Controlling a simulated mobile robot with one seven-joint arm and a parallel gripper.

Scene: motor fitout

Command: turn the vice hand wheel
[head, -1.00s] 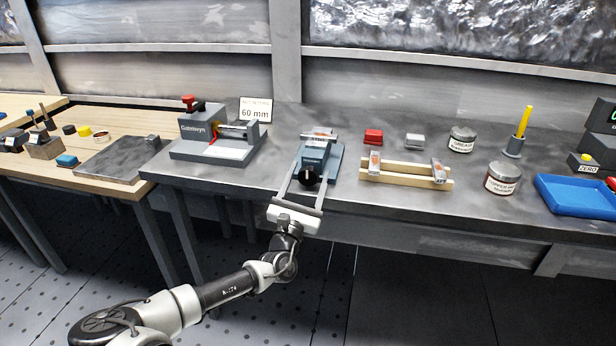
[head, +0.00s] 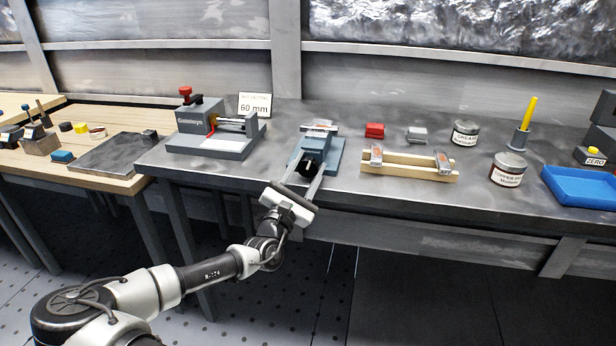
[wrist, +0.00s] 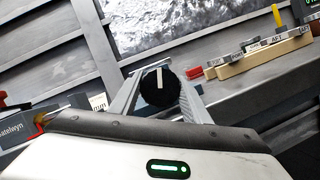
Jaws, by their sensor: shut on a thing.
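The blue vice (head: 318,152) stands near the front edge of the grey bench, with a small labelled piece (head: 319,126) at its top. Its black hand wheel (head: 304,169) faces me at the vice's front. In the wrist view the wheel (wrist: 160,88) is a dark disc with a white mark that stands nearly upright. My gripper (head: 304,178) reaches up from below, its two fingers on either side of the wheel. My gripper (wrist: 160,92) is shut on the wheel. The vice body is mostly hidden behind the wheel in the wrist view.
A grey fixture with a red knob (head: 206,132) and a "60 mm" sign (head: 255,105) stand left of the vice. To the right are a wooden rack (head: 408,168), a red block (head: 374,130), two tins and a blue tray (head: 580,187). Bench between vice and rack is clear.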

